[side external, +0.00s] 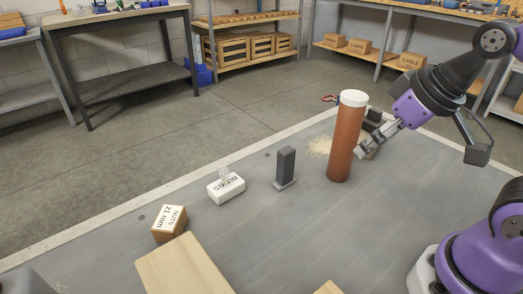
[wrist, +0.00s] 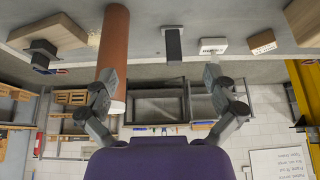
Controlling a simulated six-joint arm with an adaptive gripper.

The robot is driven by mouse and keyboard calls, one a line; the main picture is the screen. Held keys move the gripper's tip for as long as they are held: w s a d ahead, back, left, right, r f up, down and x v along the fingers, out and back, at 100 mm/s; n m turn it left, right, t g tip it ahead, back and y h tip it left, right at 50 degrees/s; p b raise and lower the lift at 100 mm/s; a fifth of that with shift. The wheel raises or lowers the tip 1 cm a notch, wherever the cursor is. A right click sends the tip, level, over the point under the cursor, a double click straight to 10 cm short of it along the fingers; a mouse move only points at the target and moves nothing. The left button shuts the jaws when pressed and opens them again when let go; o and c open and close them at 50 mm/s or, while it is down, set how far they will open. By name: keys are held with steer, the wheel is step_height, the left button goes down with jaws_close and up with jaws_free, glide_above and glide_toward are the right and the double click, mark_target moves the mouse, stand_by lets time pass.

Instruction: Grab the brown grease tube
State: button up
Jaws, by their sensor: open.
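The brown grease tube (side external: 345,140) stands upright on the grey deck, with a white cap on top. My gripper (side external: 371,145) is just right of it in the side external view, its fingers at about the tube's mid-height. In the upside-down wrist view the gripper (wrist: 160,76) has its fingers spread wide with nothing between them. There the brown tube (wrist: 113,45) lines up with the left finger, which hides part of it, rather than with the middle of the gap. I cannot tell whether finger and tube touch.
A dark upright bracket (side external: 286,165), a white box (side external: 226,190) and a brown nuts box (side external: 168,224) stand left of the tube. A small dark object (side external: 374,115) and a red-handled tool (side external: 329,99) lie behind it. Wooden boards (side external: 185,268) lie at the front.

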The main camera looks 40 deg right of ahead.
mark_target(348, 108)
steer(key=w+d+r+n+g+y, duration=0.15)
steer(key=w+d+r+n, duration=0.25)
steer(key=w+d+r, duration=0.5)
step_height(348, 108, down, 6)
steer(key=shift+w+d+r, duration=0.1)
steer(key=shift+w, duration=0.05)
steer(key=x, duration=0.6)
steer(key=shift+w+d, duration=0.1)
steer(key=shift+d, duration=0.1)
steer(key=c, duration=1.5)
